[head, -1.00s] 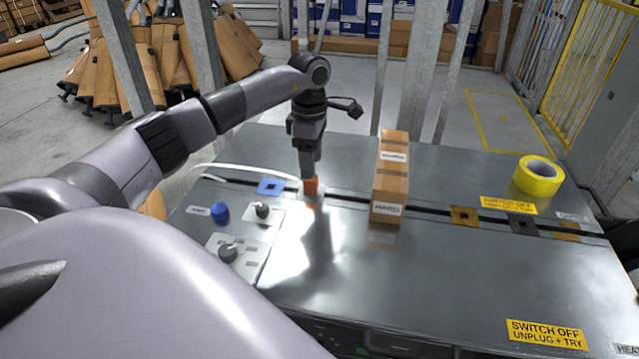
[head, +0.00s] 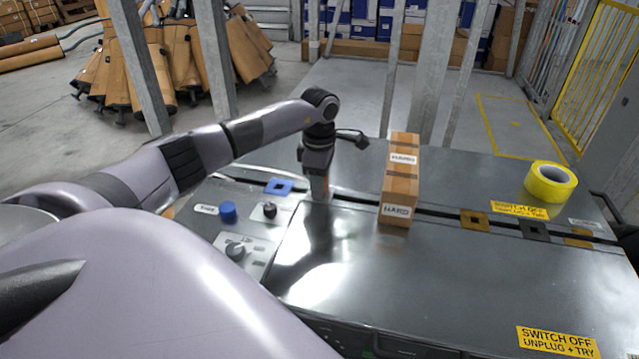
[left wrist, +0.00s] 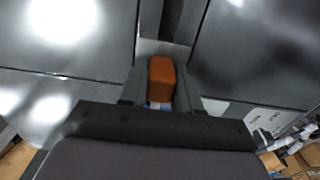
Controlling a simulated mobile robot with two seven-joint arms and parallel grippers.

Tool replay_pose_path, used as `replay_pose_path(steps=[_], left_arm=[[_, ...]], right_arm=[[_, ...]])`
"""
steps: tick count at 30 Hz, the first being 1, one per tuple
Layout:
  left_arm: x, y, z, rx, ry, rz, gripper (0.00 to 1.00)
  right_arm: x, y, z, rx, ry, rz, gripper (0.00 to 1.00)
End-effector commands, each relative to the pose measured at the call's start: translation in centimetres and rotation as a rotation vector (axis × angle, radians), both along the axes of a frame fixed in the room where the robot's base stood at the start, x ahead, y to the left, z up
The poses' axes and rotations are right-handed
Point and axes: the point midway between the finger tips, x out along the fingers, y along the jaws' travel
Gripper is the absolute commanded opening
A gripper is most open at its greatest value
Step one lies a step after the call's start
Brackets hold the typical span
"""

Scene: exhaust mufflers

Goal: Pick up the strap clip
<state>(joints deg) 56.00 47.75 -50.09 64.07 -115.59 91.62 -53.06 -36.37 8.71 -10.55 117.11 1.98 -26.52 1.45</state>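An orange-brown block, which I take to be the strap clip (left wrist: 161,79), stands between the two fingers of my left gripper in the left wrist view. The fingers press close against both its sides. A pale strap (head: 252,168) runs from the left toward the gripper. My right gripper is not in view.
A tall brown carton (head: 400,180) stands just right of my gripper. A yellow tape roll (head: 550,182) sits farther right on the grey metal bench (head: 450,270).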

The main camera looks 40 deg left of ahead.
Motion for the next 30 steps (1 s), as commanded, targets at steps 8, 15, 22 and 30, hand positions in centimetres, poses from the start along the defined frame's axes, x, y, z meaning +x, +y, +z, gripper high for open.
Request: replay_pose_path(steps=[8,15,22,30], left_arm=[[0.0,0.0,0.1,0.000,-0.001,0.000,0.05],[0.0,0.0,1.1,0.001,-0.002,0.000,0.05],[0.1,0.0,5.3,0.001,-0.005,0.001,0.05],[0.1,0.0,13.2,0.001,-0.005,0.000,0.05]], right_arm=[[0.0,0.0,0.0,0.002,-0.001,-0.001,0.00],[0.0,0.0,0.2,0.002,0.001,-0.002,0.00],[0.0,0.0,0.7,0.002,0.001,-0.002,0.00],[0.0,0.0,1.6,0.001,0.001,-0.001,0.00]])
